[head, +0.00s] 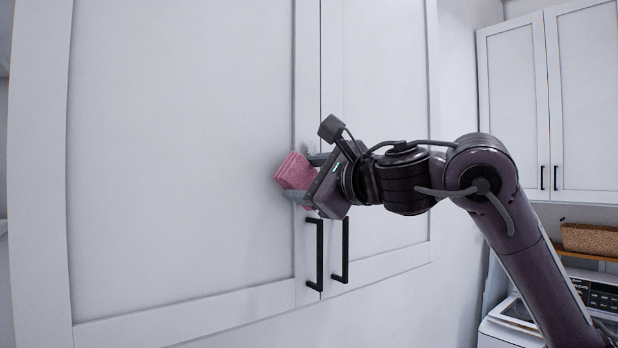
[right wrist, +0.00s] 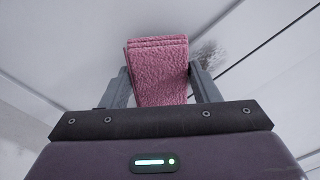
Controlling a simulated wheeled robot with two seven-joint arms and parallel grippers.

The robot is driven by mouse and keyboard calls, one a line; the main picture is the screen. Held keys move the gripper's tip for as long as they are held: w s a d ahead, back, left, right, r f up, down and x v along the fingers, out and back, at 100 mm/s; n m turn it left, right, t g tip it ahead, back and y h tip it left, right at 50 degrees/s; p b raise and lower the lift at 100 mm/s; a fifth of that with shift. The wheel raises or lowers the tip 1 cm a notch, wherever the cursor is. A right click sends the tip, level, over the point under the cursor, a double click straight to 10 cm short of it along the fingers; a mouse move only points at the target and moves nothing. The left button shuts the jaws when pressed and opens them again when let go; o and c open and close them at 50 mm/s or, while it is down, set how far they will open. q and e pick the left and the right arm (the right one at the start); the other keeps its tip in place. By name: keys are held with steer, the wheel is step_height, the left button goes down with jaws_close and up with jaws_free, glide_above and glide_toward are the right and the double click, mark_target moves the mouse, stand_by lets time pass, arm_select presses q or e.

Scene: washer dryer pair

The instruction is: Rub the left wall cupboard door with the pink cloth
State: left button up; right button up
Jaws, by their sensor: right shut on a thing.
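The pink cloth (head: 295,172) is folded and sits between the fingers of my right gripper (head: 300,178), which is shut on it. In the right wrist view the cloth (right wrist: 160,75) sticks out past the fingers of the gripper (right wrist: 160,88). The left wall cupboard door (head: 180,150) is a large white framed panel filling the left of the head view. The cloth is in front of its right edge, at or very near the surface; I cannot tell whether it touches. A grey smudge (right wrist: 207,55) shows on the white surface beside the cloth in the right wrist view. My left gripper is not in view.
Two black bar handles, the left (head: 315,255) and the right (head: 345,250), stick out just below my right gripper. The neighbouring door (head: 385,100) is behind my wrist. Another wall cupboard (head: 580,100), a wicker basket (head: 590,239) and a white machine (head: 508,335) are at the right.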

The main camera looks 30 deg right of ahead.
steer(key=shift+w, duration=0.25)
steer(key=shift+w, duration=0.45)
